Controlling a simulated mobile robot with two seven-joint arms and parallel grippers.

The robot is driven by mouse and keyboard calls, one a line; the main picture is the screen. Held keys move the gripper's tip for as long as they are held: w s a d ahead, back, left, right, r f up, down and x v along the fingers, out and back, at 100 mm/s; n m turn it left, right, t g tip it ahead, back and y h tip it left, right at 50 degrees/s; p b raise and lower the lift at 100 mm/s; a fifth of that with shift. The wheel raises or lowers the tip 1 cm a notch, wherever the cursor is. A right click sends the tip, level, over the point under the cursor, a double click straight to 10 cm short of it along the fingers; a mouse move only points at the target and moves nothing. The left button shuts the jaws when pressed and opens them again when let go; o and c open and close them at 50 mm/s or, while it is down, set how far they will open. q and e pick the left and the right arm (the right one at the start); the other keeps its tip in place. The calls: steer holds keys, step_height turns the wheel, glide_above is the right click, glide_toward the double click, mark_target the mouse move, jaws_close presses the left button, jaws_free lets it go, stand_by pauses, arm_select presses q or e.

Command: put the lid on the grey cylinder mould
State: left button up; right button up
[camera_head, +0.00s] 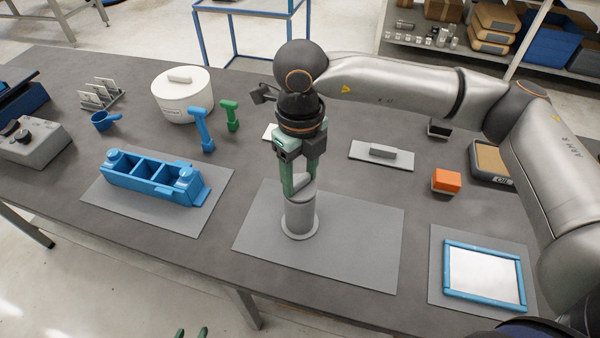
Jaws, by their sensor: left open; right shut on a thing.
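The grey cylinder mould (299,218) stands upright on a grey mat (360,240) at the middle of the table. My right gripper (300,185) points down right above it, its green fingers shut on the grey lid (301,195). The lid is at the mould's top, lined up with it as far as I can see. I cannot tell whether it is fully seated, and the fingers hide part of it. My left gripper (191,333) shows only as two green fingertips at the bottom edge, apart and empty, off the table's front.
A blue compartment mould (150,180) lies on a mat at left. Behind are a white pot (183,98), a blue tool (202,130) and a green tool (230,114). A grey float (381,155), orange block (446,180) and blue-framed plate (484,274) lie at right.

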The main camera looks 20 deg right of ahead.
steer(key=shift+f+b, duration=0.2)
steer(key=shift+b, duration=0.45)
stand_by(0.8)
steer(key=o, duration=1.5)
steer(key=shift+r, duration=0.2)
steer(key=shift+r+p, duration=1.85)
steer(key=shift+r, duration=1.5)
jaws_close()
